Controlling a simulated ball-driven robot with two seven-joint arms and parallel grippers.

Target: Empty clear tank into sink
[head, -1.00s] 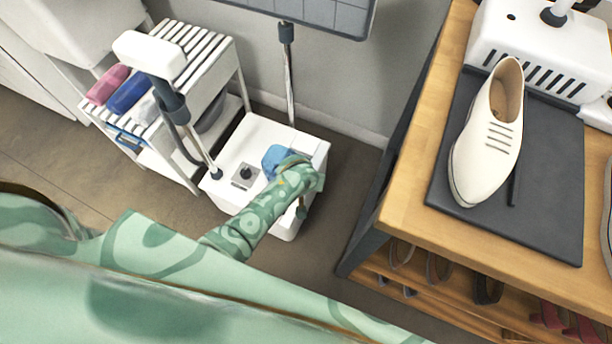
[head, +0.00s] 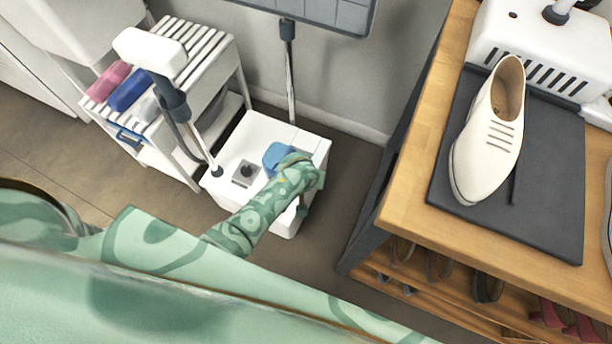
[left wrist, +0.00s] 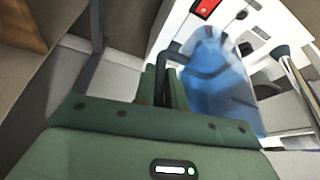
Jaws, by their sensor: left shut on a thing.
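The clear tank (head: 277,157) is a see-through blue vessel at the right side of the white steamer base (head: 228,178) on the floor. My left gripper (left wrist: 163,84) is shut on the tank's dark handle (left wrist: 174,54). The tank's blue body (left wrist: 212,88) fills the middle right of the left wrist view, just beside the fingers. In the head view my green arm covers part of the tank, and I cannot tell whether it is seated in the base or lifted slightly. I cannot make out a sink for certain. My right gripper is not in view.
A slatted white cart (head: 190,50) with rolled cloths stands left of the base. A steel pole (head: 291,85) rises behind it. A wooden bench (head: 405,205) with a white shoe (head: 489,135) is at the right. Floor between base and bench is clear.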

